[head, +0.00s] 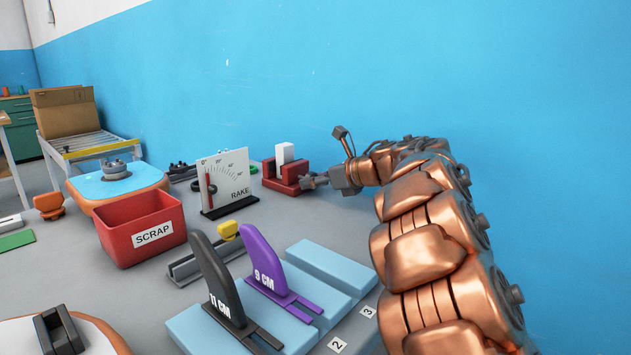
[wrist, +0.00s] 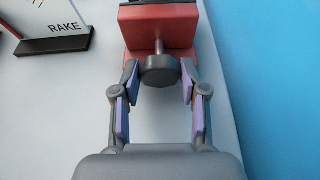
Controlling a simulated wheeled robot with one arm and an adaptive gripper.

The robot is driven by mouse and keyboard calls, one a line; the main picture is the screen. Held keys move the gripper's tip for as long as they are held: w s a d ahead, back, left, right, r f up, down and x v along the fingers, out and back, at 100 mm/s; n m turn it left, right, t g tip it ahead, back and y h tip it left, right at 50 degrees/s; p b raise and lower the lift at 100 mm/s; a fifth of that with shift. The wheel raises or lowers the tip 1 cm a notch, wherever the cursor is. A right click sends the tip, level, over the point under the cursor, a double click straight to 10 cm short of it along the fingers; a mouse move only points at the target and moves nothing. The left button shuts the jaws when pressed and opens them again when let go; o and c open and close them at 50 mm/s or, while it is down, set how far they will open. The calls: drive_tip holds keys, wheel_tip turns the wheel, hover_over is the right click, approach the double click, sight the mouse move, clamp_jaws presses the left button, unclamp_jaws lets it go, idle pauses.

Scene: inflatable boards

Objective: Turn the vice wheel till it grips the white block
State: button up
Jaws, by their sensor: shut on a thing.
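The red vice (head: 287,186) stands on the grey table near the blue wall. The white block (head: 285,153) stands upright in it and rises above its jaws; I cannot tell whether a gap is left beside the block. The dark grey vice wheel (wrist: 160,71) sits on a short metal screw at the vice's near end in the wrist view. My gripper (wrist: 159,80) is shut on the wheel, one finger on each side of it. In the head view my gripper (head: 318,181) reaches the vice from the right, and the wheel is hard to make out there. The wrist view does not clearly show the block.
The white RAKE gauge (head: 226,180) stands left of the vice, with a green ring (head: 252,168) behind it. A red SCRAP box (head: 142,228) and the 11 CM (head: 216,275) and 9 CM (head: 262,262) fins are nearer. The blue wall is close on the right.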

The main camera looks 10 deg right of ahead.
drive_tip(key=shift+p, duration=0.45)
drive_tip(key=shift+c, duration=0.4)
drive_tip(key=m+y+p, duration=0.1)
drive_tip(key=p, duration=0.2)
drive_tip(key=shift+r+m+g, duration=0.15)
drive_tip(key=shift+m+g, duration=0.15)
drive_tip(key=shift+m, duration=0.1)
drive_tip(key=m+y+p, duration=0.1)
drive_tip(key=m+p, duration=0.1)
drive_tip(key=p, duration=0.1)
drive_tip(key=shift+g+y, duration=0.3)
drive_tip(key=shift+g, duration=0.1)
drive_tip(key=shift+d+f, duration=0.1)
drive_tip(key=shift+f, duration=0.15)
drive_tip(key=o, duration=1.1)
drive_tip(key=v, duration=1.2)
